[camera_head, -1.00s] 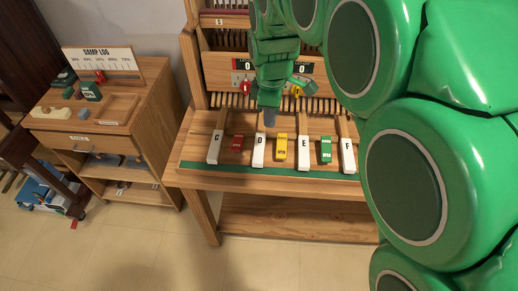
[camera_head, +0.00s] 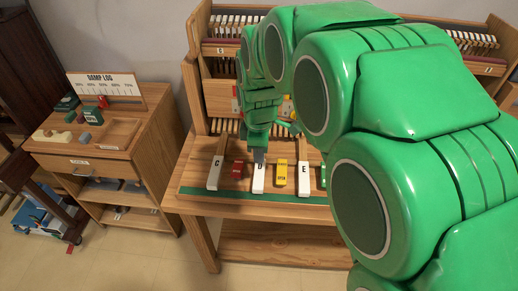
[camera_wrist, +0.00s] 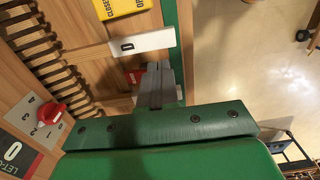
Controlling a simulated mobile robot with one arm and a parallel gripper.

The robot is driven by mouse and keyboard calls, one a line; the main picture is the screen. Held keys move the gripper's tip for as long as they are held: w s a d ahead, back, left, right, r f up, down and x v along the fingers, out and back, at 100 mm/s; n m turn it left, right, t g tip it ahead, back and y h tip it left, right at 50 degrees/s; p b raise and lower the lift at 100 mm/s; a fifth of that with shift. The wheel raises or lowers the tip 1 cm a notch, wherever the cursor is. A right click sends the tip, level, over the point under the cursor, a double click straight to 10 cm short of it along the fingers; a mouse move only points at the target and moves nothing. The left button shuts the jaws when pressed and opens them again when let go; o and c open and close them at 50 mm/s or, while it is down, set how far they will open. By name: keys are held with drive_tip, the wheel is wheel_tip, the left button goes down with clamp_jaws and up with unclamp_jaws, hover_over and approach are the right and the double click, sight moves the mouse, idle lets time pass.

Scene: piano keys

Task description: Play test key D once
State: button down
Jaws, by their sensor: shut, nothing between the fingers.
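White key D (camera_head: 258,183) lies on the wooden test bench, between the red tag (camera_head: 237,171) and the yellow tag (camera_head: 281,173). My gripper (camera_head: 259,157) is shut and empty, pointing down at the back part of key D and hiding some of it. In the wrist view, key D (camera_wrist: 147,41) shows its letter, and the grey fingertips (camera_wrist: 160,68) are close beside its edge. I cannot tell whether they touch it. The key looks level with its neighbours.
White keys C (camera_head: 215,172) and E (camera_head: 304,177) flank the D key. A green strip (camera_head: 230,197) runs along the bench's front. A red knob (camera_wrist: 50,113) stands behind the keys. My arm hides the bench's right side. A side cabinet (camera_head: 100,160) stands at left.

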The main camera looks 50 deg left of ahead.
sight(259, 183)
wheel_tip(259, 183, down, 10)
idle(0.5)
drive_tip(key=shift+s+f, duration=0.1)
drive_tip(key=shift+f, duration=0.4)
drive_tip(key=shift+r, duration=0.85)
wheel_tip(259, 183, up, 14)
idle(0.7)
drive_tip(key=shift+d, duration=0.1)
idle(0.8)
